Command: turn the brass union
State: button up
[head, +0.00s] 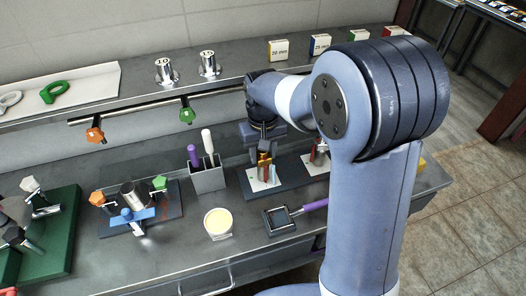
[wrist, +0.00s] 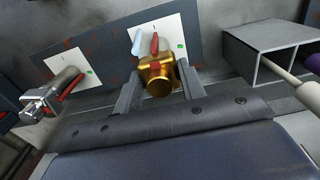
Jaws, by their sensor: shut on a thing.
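The brass union (wrist: 160,82) stands out from a white card (wrist: 178,42) on a dark plate, and has a red mark on its body. A red lever or strip and a pale blue piece show just behind it. In the head view the brass union (head: 264,160) is partly hidden under my wrist. My gripper (wrist: 160,90) has one grey finger on each side of the union and is shut on it. In the head view my gripper (head: 264,150) points down at it.
A chrome fitting (wrist: 58,92) with a red lever stands beside the union on its own card. A grey holder (head: 207,178) with purple and white handles is on the other side. A pipe with orange and green valves (head: 187,115) runs behind. A cup (head: 218,223) stands in front.

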jog(key=o, duration=1)
notch_tip(320, 180, up, 11)
jog(key=shift+f, duration=0.2)
notch_tip(320, 180, down, 10)
jog(key=shift+f, duration=0.35)
jog(key=shift+m, duration=0.3)
